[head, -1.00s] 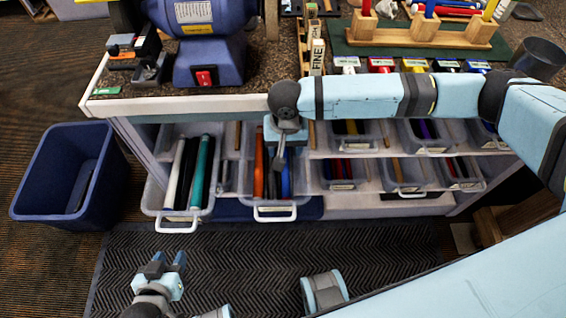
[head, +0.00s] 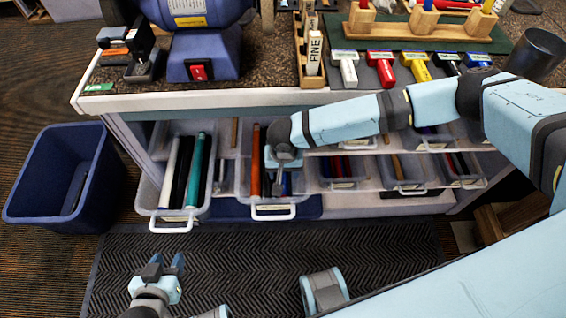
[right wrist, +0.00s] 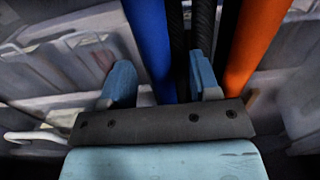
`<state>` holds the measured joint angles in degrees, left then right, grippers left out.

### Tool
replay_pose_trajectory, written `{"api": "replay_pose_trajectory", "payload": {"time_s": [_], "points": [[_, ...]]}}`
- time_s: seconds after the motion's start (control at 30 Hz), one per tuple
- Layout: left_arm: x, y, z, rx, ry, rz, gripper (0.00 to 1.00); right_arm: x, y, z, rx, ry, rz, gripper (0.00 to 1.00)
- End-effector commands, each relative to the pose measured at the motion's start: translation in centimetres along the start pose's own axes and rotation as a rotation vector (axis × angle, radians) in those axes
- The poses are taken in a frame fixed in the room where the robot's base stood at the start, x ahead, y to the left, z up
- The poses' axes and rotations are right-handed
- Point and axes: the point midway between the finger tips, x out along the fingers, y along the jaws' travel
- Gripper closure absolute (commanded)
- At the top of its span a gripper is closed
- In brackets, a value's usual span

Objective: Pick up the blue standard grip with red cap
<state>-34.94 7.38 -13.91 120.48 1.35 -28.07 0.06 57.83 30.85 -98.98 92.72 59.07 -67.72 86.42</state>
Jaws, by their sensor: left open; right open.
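The blue grip (right wrist: 148,40) stands in the wrist view with black grips and an orange grip (right wrist: 258,40) to its right. In the head view a bit of blue grip (head: 298,182) shows beside my right gripper, in the pulled-out clear bin (head: 273,214) with the orange grip (head: 256,160). I cannot see a red cap. My right gripper (right wrist: 160,84) is open; the blue grip appears between its fingers, and a black grip is near the right finger. Its fingertips are mostly hidden in the head view. My left gripper (head: 165,270) is open and empty over the mat.
Another bin (head: 172,214) with white, black and teal grips is pulled out to the left. A blue waste bin (head: 62,180) stands at left. The workbench top (head: 270,85) overhangs the shelves. The ribbed mat (head: 230,260) in front is mostly clear.

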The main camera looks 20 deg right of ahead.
Motion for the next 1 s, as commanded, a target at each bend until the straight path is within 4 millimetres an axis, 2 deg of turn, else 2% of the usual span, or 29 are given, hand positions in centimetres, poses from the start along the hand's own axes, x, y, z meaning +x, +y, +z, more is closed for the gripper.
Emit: {"api": "replay_pose_trajectory", "payload": {"time_s": [0.27,0.37,0.5,0.87,1.0], "points": [[0.0,0.0,0.0,0.001,0.000,0.000,0.57,0.5,0.0,0.0,0.001,0.000,0.000,0.44],[0.0,0.0,0.1,0.001,0.000,0.000,0.57,0.5,0.0,0.0,0.000,0.000,0.000,0.62],[0.1,0.1,0.1,0.001,0.000,0.001,0.57,0.5,0.0,0.0,0.000,0.000,0.000,0.94],[0.1,0.1,0.1,-0.001,-0.001,0.001,0.57,0.3,0.0,0.0,0.000,0.000,0.000,0.94],[-0.1,0.1,-0.2,-0.003,-0.002,0.001,0.57,-1.2,0.0,0.0,0.000,-0.001,-0.002,0.94]]}}
